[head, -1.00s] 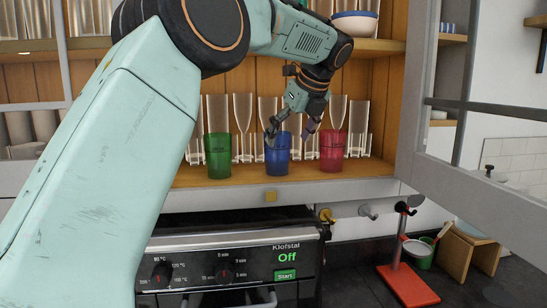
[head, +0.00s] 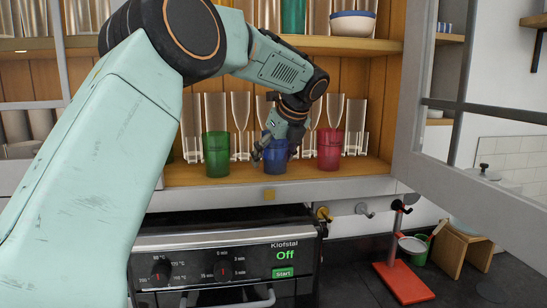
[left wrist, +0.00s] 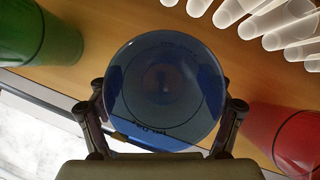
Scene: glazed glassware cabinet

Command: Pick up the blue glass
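The blue glass (head: 276,166) stands upright on the cabinet's lower shelf, between the green and red glasses. My left gripper (head: 274,154) is lowered over it and hides part of its upper half. In the left wrist view I look down into the round mouth of the blue glass (left wrist: 163,92). The spread fingers of my left gripper (left wrist: 163,100) stand on either side of its rim. The gripper is open around the glass; I see no clear grip on it. My right gripper is not in view.
Clear glassware (head: 240,120) lines the back. The open glazed door (head: 408,150) stands at the right, and an oven (head: 225,262) is below.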

